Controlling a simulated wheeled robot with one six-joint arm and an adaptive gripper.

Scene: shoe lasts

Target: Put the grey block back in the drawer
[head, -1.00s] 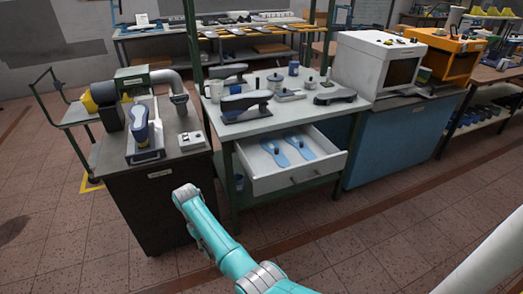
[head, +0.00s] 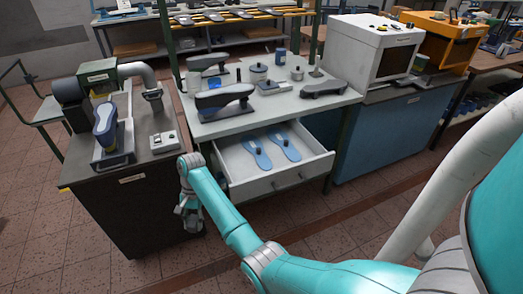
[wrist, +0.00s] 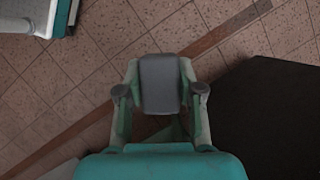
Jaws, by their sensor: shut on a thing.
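My gripper (head: 190,215) hangs low in front of the dark cabinet, to the left of the open drawer. In the wrist view my gripper (wrist: 160,88) is shut on the grey block (wrist: 161,82), which sits between its two fingers above the floor. In the head view I cannot make out the block clearly. The white drawer (head: 296,177) is pulled out under the grey-topped bench (head: 225,122). Two blue flat shoe shapes (head: 257,152) with dark knobs lie in its left and middle part. Its right part looks bare.
The dark cabinet (head: 140,205) with a machine on top stands left of the drawer. A green bench post stands at the drawer's left side. A blue cabinet (head: 390,138) is to the right. Tiled floor (head: 330,235) in front is clear.

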